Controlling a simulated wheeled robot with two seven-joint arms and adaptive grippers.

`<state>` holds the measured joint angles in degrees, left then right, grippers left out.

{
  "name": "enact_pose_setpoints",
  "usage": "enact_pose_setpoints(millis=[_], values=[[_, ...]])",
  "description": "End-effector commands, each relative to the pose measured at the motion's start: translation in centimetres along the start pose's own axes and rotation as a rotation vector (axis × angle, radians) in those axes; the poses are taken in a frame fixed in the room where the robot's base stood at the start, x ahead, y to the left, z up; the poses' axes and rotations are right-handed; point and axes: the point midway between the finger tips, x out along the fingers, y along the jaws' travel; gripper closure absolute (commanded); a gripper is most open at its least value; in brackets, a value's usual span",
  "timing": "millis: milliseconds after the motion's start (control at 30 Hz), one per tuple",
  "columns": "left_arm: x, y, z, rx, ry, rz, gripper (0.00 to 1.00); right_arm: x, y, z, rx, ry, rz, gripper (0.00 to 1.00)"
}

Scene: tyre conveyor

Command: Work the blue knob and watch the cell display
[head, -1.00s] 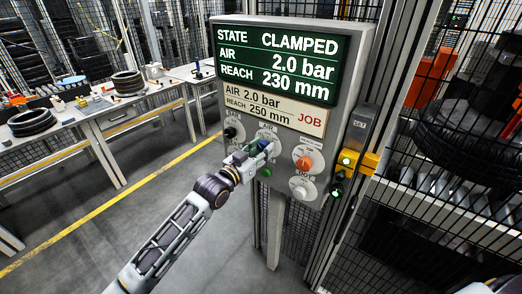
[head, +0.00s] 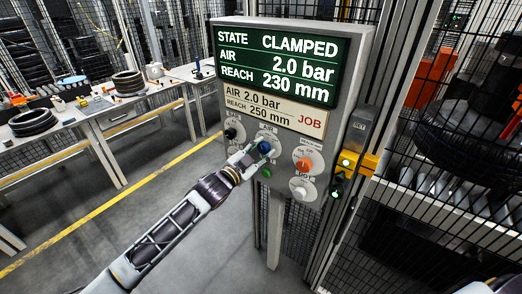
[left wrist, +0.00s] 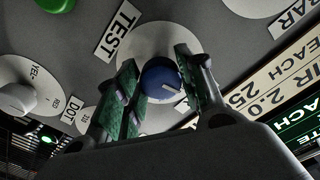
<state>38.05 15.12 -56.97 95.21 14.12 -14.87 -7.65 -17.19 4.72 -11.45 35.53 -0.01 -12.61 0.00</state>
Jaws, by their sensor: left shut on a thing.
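The blue knob (head: 264,147) sits on a white dial under the label AIR on the grey panel. My left gripper (head: 257,151) reaches it from the lower left. In the left wrist view its green-padded fingers (left wrist: 158,72) stand on either side of the blue knob (left wrist: 161,82), shut on it. The knob's white pointer line shows there. The cell display (head: 275,66) reads STATE CLAMPED, AIR 2.0 bar, REACH 230 mm. The job card (head: 273,110) below it reads AIR 2.0 bar, REACH 250 mm. My right gripper is not in view.
Close by are a black knob (head: 231,134), an orange knob (head: 304,163), a white knob (head: 300,191) and a green button (head: 266,173). A yellow-and-grey unit stands right of the panel, before a mesh fence. Benches with tyres (head: 128,83) stand at left.

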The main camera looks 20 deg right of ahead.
Motion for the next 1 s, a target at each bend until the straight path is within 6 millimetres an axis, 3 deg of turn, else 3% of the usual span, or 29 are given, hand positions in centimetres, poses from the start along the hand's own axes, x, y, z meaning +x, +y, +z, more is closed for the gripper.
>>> enact_pose_setpoints(millis=[333,833,867,1000], values=[[0.0,-0.06,-0.04,0.181,0.0,0.0,0.85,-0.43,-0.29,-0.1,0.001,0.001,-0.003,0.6],[0.01,-0.05,-0.02,0.21,0.0,0.0,0.85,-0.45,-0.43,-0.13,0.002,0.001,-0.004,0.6],[0.01,-0.05,-0.03,0.21,0.0,0.0,0.6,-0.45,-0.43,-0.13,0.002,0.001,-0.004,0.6],[0.01,-0.04,-0.03,0.209,0.0,0.0,0.42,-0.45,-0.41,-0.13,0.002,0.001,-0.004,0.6]])
